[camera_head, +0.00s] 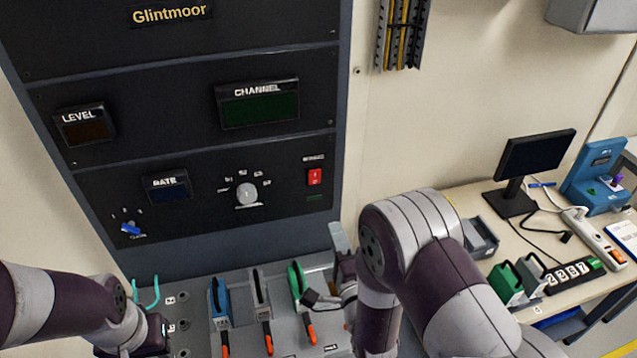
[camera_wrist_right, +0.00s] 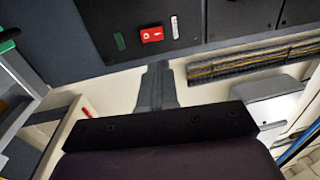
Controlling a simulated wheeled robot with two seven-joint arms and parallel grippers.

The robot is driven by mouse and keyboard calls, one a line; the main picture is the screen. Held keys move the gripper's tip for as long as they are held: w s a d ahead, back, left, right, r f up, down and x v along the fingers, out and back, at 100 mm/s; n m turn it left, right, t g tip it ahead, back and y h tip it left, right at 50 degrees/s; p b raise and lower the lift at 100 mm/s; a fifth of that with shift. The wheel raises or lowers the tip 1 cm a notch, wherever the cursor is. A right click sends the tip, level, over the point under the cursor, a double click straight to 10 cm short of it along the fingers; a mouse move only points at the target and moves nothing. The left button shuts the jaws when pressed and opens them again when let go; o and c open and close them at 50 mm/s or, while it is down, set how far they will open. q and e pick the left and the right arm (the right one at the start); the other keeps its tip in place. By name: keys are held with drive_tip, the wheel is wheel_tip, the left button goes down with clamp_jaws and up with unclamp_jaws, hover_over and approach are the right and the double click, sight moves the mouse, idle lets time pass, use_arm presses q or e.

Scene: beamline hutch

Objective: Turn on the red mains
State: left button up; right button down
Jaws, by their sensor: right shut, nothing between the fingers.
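The red mains switch (camera_head: 315,177) is a small red rocker on the lower right of the black rack panel.
A grey rotary knob (camera_head: 247,194) and a blue-handled knob (camera_head: 130,229) sit on the same panel. Below, a console carries blue (camera_head: 219,300), grey and green (camera_head: 297,283) levers near my right gripper. A bench with a monitor (camera_head: 536,160) stands at right.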

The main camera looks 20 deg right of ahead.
sight(315, 173)
drive_tip(key=w+p, duration=0.1)
drive_tip(key=w, duration=0.3)
drive_tip(key=w+r+p, duration=0.1)
drive_tip(key=w+p, duration=0.1)
drive_tip(key=w, duration=0.2)
drive_tip(key=w+r+p, duration=0.1)
drive_tip(key=w+p, duration=0.1)
drive_tip(key=w, duration=0.3)
drive_tip(key=shift+w+f, duration=0.15)
drive_tip(key=shift+w, duration=0.35)
drive_tip(key=shift+w, duration=0.15)
